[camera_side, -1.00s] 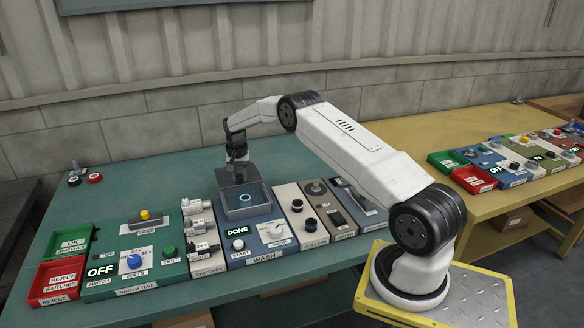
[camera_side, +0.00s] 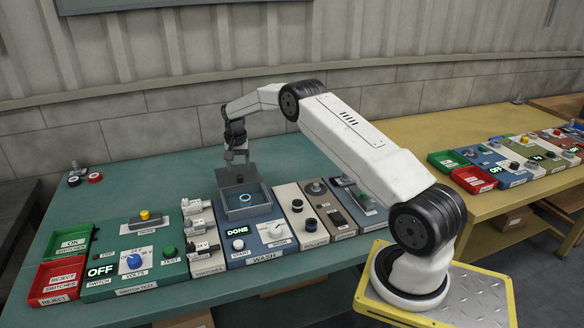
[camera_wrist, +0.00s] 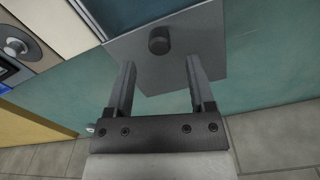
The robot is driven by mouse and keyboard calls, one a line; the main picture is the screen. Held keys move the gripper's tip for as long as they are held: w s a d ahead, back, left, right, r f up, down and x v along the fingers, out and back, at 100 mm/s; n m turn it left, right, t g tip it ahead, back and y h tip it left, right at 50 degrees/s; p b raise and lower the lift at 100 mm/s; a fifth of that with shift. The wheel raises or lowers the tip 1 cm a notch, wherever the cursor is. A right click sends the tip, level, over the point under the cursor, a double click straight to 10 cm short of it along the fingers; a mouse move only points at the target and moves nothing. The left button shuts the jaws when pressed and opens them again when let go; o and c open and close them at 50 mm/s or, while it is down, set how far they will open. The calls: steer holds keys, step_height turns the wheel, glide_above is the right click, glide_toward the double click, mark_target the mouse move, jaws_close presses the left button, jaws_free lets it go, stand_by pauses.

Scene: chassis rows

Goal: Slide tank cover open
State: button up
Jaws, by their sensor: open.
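The grey tank (camera_side: 247,213) stands on the blue WASH panel, its top showing blue inside with a pale ring (camera_side: 245,198) in it. The grey tank cover (camera_side: 232,176) lies back behind the opening, leaving most of the tank uncovered. In the wrist view the cover (camera_wrist: 205,45) is a flat grey plate with a dark round knob (camera_wrist: 158,42). My gripper (camera_side: 237,158) is above the cover. In the wrist view my gripper (camera_wrist: 160,66) is open and empty, its fingers spread to either side of the knob's line and apart from it.

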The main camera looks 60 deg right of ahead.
steer(key=shift+r, duration=1.85)
steer(key=shift+a, duration=0.15)
steer(key=shift+a+r, duration=0.2)
steer(key=s+a+r+n+t, duration=0.1)
steer(key=s+a+r+n, duration=0.2)
steer(key=a, duration=0.5)
steer(key=s+a+r+n, duration=0.25)
steer(key=s+a, duration=0.25)
steer(key=a, duration=0.4)
steer(key=s+a+n, duration=0.3)
steer(key=s+a, duration=0.2)
steer(key=s, duration=0.4)
steer(key=s+a+f+n+t, duration=0.1)
steer(key=s+a+n, duration=0.2)
steer(key=s+a, duration=0.3)
steer(key=s, duration=0.4)
steer(key=shift+a+f+t, duration=0.15)
steer(key=shift+f+t, duration=0.15)
